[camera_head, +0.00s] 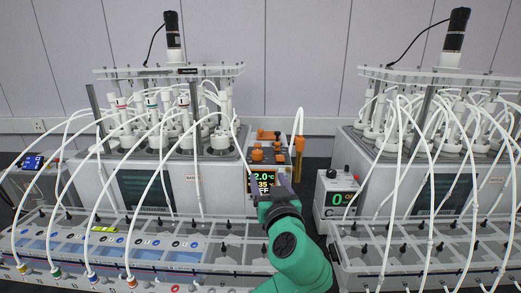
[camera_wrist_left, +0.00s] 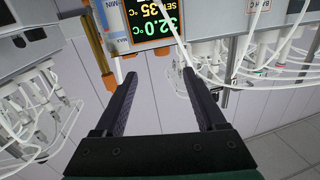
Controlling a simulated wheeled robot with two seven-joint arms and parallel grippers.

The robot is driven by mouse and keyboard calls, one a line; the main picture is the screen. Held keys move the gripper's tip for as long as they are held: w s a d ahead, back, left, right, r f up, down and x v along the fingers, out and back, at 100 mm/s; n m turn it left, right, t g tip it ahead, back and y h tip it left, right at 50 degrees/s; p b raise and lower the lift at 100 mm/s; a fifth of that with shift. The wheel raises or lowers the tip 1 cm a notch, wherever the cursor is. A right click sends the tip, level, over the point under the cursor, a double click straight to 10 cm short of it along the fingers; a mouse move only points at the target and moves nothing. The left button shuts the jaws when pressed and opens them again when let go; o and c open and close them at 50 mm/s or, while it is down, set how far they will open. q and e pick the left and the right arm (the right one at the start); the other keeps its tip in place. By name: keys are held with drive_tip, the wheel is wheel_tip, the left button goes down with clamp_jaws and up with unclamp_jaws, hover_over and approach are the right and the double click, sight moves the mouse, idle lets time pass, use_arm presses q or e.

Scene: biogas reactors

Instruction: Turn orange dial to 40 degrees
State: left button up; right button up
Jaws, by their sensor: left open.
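Orange knob-like parts (camera_head: 257,155) sit on top of a control unit at the centre of the head view. I cannot tell which one is the dial, or its angle. The unit's dark display (camera_head: 262,182) shows partly covered temperature digits. In the left wrist view the display (camera_wrist_left: 153,22) reads 32.0 °C in green and a set value of 35 in yellow. My left gripper (camera_wrist_left: 159,75) is open and empty, its fingers spread below the display and apart from it. In the head view its green wrist covers the unit's lower part. My right gripper is not in view.
Reactor stations with white tubes stand left and right; the left one has a dark window (camera_head: 145,192). A second control box (camera_head: 340,201) with a green digit stands to the right. Tubes hang close around my arm.

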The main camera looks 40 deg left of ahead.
use_arm(q)
drive_tip(key=p, duration=0.3)
approach(258, 156)
drive_tip(key=w+a+r, duration=0.1)
drive_tip(key=x, duration=0.3)
drive_tip(key=p+x, duration=0.1)
drive_tip(key=x, duration=0.4)
drive_tip(key=shift+w+a+f, duration=0.2)
drive_tip(key=shift+a+f, duration=0.05)
drive_tip(key=shift+f, duration=0.15)
drive_tip(key=shift+c, duration=0.9)
drive_tip(key=shift+f, duration=0.1)
clamp_jaws()
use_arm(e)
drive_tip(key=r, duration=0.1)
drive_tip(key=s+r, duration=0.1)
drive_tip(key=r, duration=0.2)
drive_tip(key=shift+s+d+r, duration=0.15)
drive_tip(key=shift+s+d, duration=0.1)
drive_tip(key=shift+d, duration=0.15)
